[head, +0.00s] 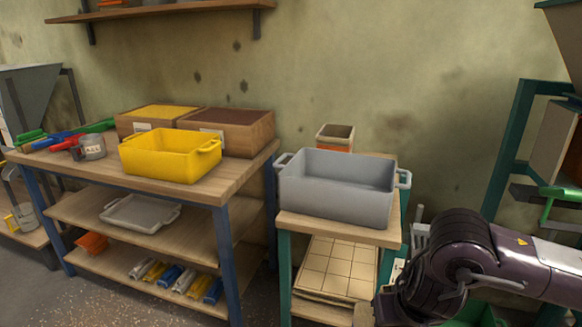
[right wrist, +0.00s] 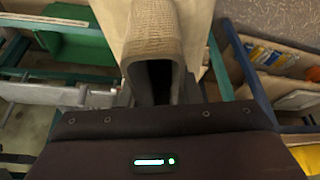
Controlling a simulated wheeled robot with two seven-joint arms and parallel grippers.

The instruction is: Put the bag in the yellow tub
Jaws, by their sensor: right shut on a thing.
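The yellow tub (head: 170,157) stands upright on the wooden top of the blue-legged bench in the head view, at left of centre. Its inside looks empty. My right gripper (right wrist: 155,45) shows in the right wrist view, shut on the bag (right wrist: 197,50), a pale beige thing seen on both sides of the fingers. Much of the bag is hidden behind the fingers. In the head view my right arm comes in at the lower right, well to the right of the tub, and its gripper is not clearly seen. My left gripper is not in view.
A grey tub (head: 337,186) stands on a green-legged stand between my right arm and the yellow tub. Two wooden boxes (head: 232,132) sit behind the yellow tub. A jug (head: 92,147) and coloured tools lie left of it. A green frame (head: 507,150) rises at right.

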